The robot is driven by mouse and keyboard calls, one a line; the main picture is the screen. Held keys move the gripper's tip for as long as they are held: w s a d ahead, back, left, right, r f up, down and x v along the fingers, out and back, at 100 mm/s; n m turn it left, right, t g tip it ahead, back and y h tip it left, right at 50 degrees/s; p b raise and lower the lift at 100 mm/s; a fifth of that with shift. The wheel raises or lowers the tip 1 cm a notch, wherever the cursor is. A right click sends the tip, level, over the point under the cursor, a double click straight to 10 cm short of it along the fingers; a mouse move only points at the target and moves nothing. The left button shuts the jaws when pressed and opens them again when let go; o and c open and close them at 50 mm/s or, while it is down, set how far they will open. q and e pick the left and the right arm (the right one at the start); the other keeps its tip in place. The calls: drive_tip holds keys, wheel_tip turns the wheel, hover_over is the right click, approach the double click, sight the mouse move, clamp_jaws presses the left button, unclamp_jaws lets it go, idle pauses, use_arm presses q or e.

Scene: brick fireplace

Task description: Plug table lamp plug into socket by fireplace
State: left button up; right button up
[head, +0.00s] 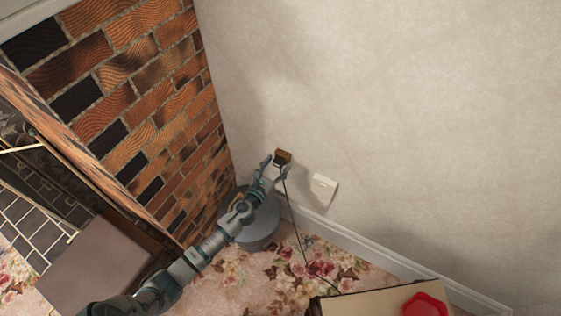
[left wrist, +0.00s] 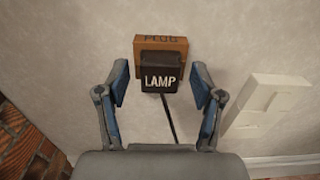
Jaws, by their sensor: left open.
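The black lamp plug (left wrist: 160,75), marked "LAMP", sits against a brown block (left wrist: 174,43) with lettering on the wall. The brown block also shows in the head view (head: 283,156). The plug covers the block's lower part; how deep it sits is hidden. A dark cord (left wrist: 169,119) hangs from the plug. My left gripper (head: 275,166) is open at the wall. In the left wrist view its fingers (left wrist: 160,84) stand on both sides of the plug, with gaps on each side. My right gripper is not in view.
A white wall plate (head: 323,189) is right of the block. A grey round container (head: 258,225) stands below my left arm. The brick fireplace (head: 135,90) is on the left. A pale tabletop (head: 370,305) with a red object (head: 425,305) is at the bottom right.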

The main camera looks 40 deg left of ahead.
sight(277, 165)
use_arm(q)
drive_tip(key=shift+c, duration=0.3)
clamp_jaws()
drive_tip(key=shift+s, duration=0.1)
drive_tip(key=shift+p+v, duration=0.3)
drive_tip(key=shift+v, duration=2.55)
